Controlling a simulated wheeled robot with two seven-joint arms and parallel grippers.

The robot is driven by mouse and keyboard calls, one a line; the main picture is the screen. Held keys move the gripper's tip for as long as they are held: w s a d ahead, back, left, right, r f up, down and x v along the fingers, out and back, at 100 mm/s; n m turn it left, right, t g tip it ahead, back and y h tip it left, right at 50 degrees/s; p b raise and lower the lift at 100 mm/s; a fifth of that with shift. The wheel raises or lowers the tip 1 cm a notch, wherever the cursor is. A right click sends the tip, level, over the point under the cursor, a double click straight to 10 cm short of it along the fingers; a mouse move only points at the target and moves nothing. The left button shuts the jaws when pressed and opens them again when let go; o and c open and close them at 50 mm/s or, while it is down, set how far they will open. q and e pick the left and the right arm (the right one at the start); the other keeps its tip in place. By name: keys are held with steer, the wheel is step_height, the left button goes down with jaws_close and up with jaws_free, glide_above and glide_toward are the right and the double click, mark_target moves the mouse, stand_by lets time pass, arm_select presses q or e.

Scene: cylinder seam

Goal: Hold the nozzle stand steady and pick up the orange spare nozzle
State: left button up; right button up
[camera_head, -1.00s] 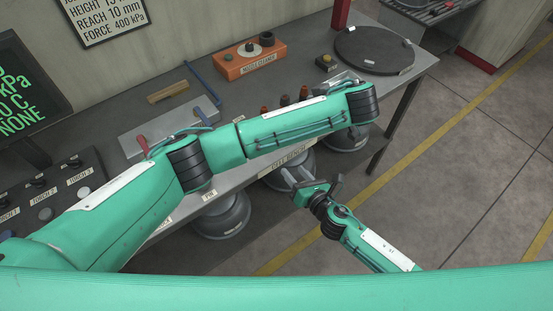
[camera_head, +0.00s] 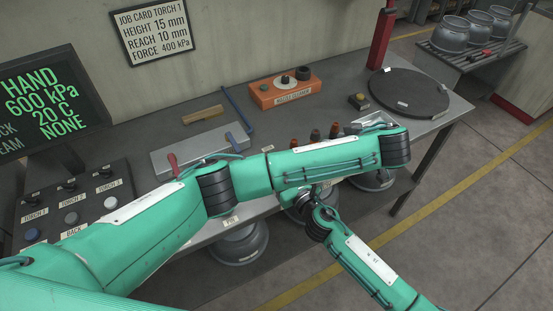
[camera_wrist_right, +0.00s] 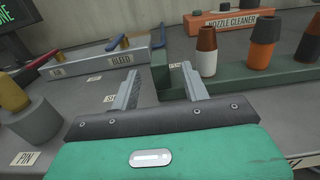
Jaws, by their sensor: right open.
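In the right wrist view the green nozzle stand (camera_wrist_right: 178,82) stands just ahead of the fingers and runs off to the right. It carries a nozzle with a white middle and brown top (camera_wrist_right: 207,42), an orange nozzle with a dark tip (camera_wrist_right: 262,42) and a grey-brown one cut by the right edge (camera_wrist_right: 311,45). My right gripper (camera_wrist_right: 159,72) is open and empty, left of the nozzles and apart from them. In the head view the nozzle tops (camera_head: 314,136) rise behind my left forearm, which hides the stand. My left gripper cannot be made out.
The orange nozzle cleaner (camera_head: 280,92) sits at the bench's back, left of a dark round plate (camera_head: 408,93). A grey bleed block with levers (camera_head: 202,150) lies left. A grey cylinder with a yellow-brown top (camera_wrist_right: 36,130) is near the wrist view's left edge.

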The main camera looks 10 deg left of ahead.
steer(key=shift+x, duration=2.2)
